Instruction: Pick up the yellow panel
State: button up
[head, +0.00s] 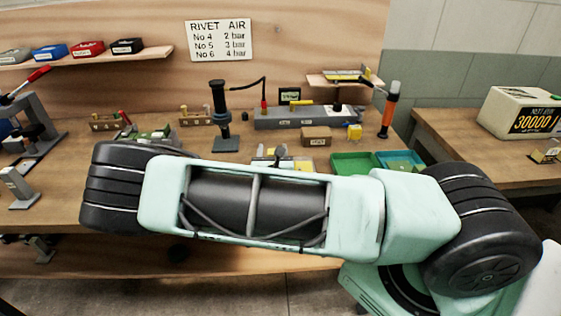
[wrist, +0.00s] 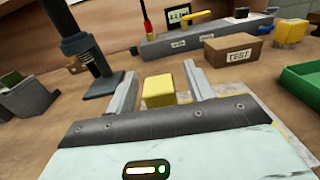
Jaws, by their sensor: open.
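A small yellow block-like piece (wrist: 158,92) shows in the wrist view between the two grey fingers of my gripper (wrist: 159,78); it is the likeliest yellow panel, though I cannot be sure. The fingers stand apart on its left and right, with a visible gap on the right. Its lower part is hidden behind the gripper body. In the head view my arm crosses the bench and hides most of this area; a pale, yellow-edged mat (head: 304,164) shows just above the arm.
A cardboard TEST box (wrist: 232,50), a yellow block (wrist: 291,32) and a green tray (wrist: 303,84) stand to the right. A black column stand (wrist: 85,55) is at left. A long grey block (wrist: 185,40) lies behind.

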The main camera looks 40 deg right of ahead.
jog(key=shift+w+d, duration=0.25)
jog(key=shift+w, duration=0.1)
grip_shut()
jog(key=c, duration=1.1)
grip_release()
jog(key=shift+c, duration=0.2)
notch_tip(320, 180, up, 10)
jog(key=b, duration=0.1)
